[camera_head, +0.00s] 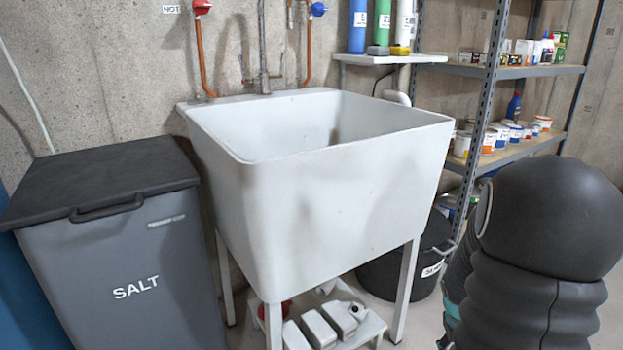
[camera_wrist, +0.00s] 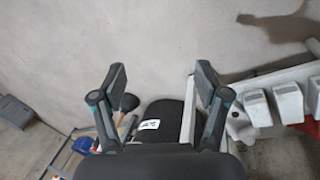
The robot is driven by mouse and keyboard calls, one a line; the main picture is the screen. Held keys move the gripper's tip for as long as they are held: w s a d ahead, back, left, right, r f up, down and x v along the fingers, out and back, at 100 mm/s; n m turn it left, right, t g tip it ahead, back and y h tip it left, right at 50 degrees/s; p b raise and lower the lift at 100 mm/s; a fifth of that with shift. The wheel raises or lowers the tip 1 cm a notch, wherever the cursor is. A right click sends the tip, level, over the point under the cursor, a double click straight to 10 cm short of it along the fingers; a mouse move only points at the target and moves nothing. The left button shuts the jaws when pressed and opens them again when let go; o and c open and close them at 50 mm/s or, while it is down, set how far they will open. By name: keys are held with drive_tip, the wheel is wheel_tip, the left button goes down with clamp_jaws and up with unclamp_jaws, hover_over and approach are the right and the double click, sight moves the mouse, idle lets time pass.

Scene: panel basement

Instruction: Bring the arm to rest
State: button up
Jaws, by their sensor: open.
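My gripper (camera_wrist: 161,92) shows in the wrist view with its two dark fingers spread wide apart and nothing between them. In the head view my dark arm fills the lower right corner, in front of the shelf and to the right of the sink. The gripper's fingertips cannot be made out in the head view.
A white utility sink (camera_head: 320,190) on legs stands in the middle. A grey salt bin (camera_head: 130,285) is at its left. A metal shelf (camera_head: 515,71) with cans and boxes is behind at right. White jugs (camera_head: 320,327) sit low under the sink. A black bucket (camera_head: 385,270) stands behind it.

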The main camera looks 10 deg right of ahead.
drive_tip(key=s+a+r+n+t+y+p, duration=0.1)
drive_tip(key=s+a+r+t+p, duration=0.1)
drive_tip(key=a+r, duration=1.1)
drive_tip(key=s+a+r+n+t+y+p, duration=0.1)
drive_tip(key=s+a+r, duration=0.5)
drive_tip(key=a+r, duration=0.8)
drive_tip(key=a+t+y+p, duration=0.1)
drive_tip(key=t, duration=0.1)
drive_tip(key=shift+a+n+t+p, duration=0.3)
drive_tip(key=shift+t, duration=0.1)
drive_tip(key=shift+r, duration=0.1)
